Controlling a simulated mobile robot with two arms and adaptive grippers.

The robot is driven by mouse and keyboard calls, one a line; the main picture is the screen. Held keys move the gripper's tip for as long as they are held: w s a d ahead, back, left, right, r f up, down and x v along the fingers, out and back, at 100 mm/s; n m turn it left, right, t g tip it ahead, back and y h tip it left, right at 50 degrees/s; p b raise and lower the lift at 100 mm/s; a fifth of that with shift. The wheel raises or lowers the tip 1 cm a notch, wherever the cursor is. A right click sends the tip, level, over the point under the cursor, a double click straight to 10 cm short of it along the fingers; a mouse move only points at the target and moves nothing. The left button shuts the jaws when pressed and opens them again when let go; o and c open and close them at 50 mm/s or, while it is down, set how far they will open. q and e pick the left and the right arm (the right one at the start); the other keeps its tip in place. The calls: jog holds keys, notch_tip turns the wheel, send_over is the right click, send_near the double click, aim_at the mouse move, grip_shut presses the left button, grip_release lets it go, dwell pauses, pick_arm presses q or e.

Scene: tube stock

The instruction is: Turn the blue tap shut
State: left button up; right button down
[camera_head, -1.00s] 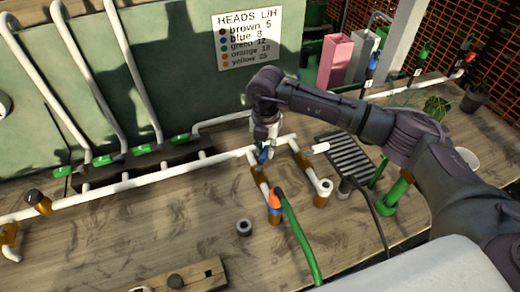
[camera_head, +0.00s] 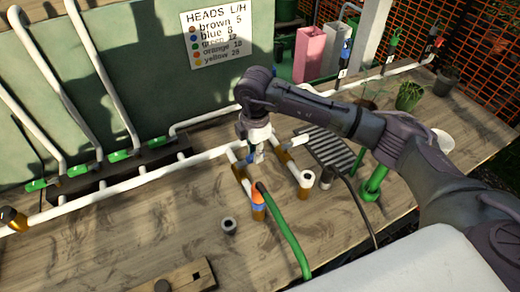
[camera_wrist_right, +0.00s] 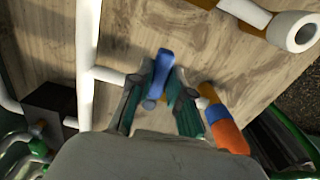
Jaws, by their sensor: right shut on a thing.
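The blue tap's handle (camera_wrist_right: 160,73) shows in the right wrist view between the fingers of my right gripper (camera_wrist_right: 159,88). The handle lies roughly across the short white branch pipe. In the head view my right gripper (camera_head: 256,155) points down over this branch, and only a little blue of the tap (camera_head: 250,157) shows beside its fingers. The fingers are shut on the handle. The valve body is mostly hidden under the fingers. My left gripper is in neither view.
A hose end with an orange collar (camera_head: 258,199) and a green hose (camera_head: 285,232) lies just in front of the tap. A loose grey ring (camera_head: 229,226) sits on the bench. The front bench is mostly clear.

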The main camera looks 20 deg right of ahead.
jog(key=shift+s+m, duration=0.1)
jog(key=shift+m, duration=0.3)
jog(key=c, duration=1.1)
grip_release()
notch_tip(320, 180, up, 12)
jog(key=shift+s+f, duration=0.1)
jog(key=shift+s, duration=0.05)
